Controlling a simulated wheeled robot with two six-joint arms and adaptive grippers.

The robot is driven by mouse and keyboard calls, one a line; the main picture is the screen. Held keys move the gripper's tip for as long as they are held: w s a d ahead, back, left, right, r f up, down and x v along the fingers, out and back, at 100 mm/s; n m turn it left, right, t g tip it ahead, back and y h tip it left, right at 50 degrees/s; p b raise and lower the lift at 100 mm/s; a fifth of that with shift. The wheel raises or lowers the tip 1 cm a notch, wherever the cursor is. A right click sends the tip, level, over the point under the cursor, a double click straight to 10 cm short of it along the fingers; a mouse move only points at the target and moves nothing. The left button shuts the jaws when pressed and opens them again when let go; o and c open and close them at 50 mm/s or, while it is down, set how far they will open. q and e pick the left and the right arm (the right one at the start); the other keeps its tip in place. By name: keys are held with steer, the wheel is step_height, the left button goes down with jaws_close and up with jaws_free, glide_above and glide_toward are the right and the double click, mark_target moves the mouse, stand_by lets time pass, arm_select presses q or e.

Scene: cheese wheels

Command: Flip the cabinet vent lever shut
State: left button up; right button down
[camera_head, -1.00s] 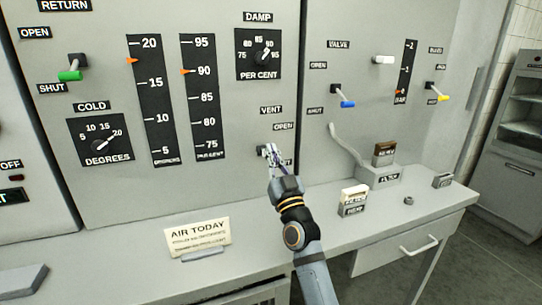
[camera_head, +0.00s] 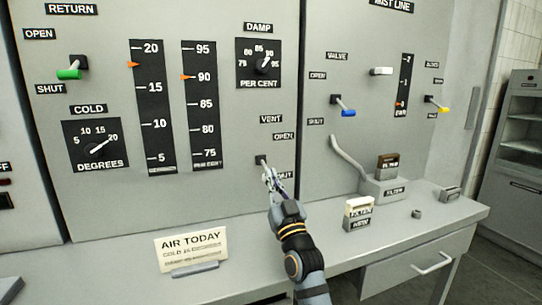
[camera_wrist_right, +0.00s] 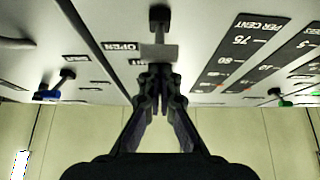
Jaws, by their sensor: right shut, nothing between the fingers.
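The vent lever's dark mount (camera_head: 260,159) is on the grey cabinet panel, below the VENT and OPEN labels. A SHUT label (camera_head: 285,174) beside it is partly covered. My left gripper is not in view.
Green (camera_head: 69,74), blue (camera_head: 347,112) and yellow (camera_head: 440,107) handles stick out of the panel nearby. A ledge (camera_head: 125,262) below holds the AIR TODAY sign (camera_head: 191,249), a white-topped filter block (camera_head: 358,212) and a filter box (camera_head: 390,190) with a pipe.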

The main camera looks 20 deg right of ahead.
steer(key=s+f, duration=0.1)
steer(key=s, duration=1.3)
steer(key=shift+s+d+f, duration=0.25)
steer(key=shift+s, duration=0.05)
